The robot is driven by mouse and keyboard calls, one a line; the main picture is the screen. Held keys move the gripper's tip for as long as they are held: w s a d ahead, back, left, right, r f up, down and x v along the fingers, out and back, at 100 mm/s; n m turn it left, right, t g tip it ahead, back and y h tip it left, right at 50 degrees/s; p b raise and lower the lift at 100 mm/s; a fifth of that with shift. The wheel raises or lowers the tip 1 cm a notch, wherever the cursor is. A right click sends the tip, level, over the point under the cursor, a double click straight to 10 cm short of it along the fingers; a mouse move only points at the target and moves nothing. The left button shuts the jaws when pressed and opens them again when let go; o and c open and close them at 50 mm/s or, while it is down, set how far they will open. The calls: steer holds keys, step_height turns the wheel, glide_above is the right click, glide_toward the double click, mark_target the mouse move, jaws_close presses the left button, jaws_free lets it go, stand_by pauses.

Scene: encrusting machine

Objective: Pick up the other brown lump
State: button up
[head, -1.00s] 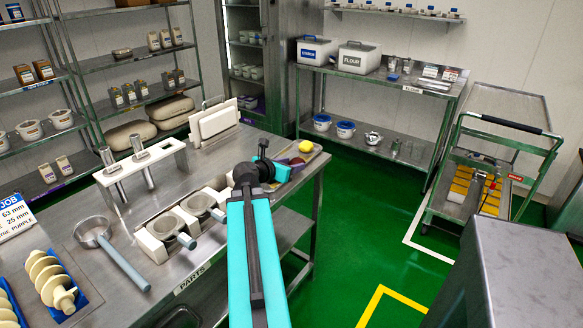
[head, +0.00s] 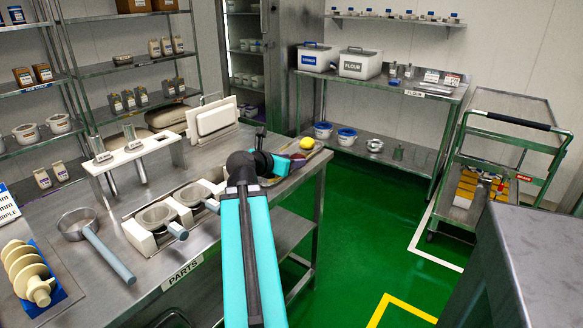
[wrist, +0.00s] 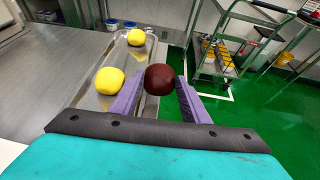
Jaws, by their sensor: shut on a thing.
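A dark brown, rounded lump (wrist: 159,79) sits between the purple fingers of my gripper (wrist: 160,88) in the wrist view. My gripper is shut on it. Below it is a metal tray (wrist: 128,60) on the steel table. Two yellow lumps, a near one (wrist: 109,80) and a far one (wrist: 136,37), lie on the tray. In the head view my gripper (head: 290,159) is at the far right end of the table, partly hidden by my arm. A yellow lump (head: 306,143) shows just beyond it.
The steel table (head: 150,212) carries two handled cups in a white holder (head: 140,237), a large ladle (head: 78,224), a white rack (head: 130,153) and upright white plates (head: 212,118). A cart (head: 500,155) stands at the right. Green floor (head: 365,220) lies open between them.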

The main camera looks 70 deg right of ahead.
steer(key=shift+s+a+b, duration=0.2)
steer(key=shift+a+b, duration=0.45)
steer(key=shift+b, duration=1.1)
steer(key=shift+s+a+b, duration=0.15)
steer(key=shift+a+b, duration=0.5)
steer(key=shift+b, duration=1.1)
steer(key=shift+r, duration=0.15)
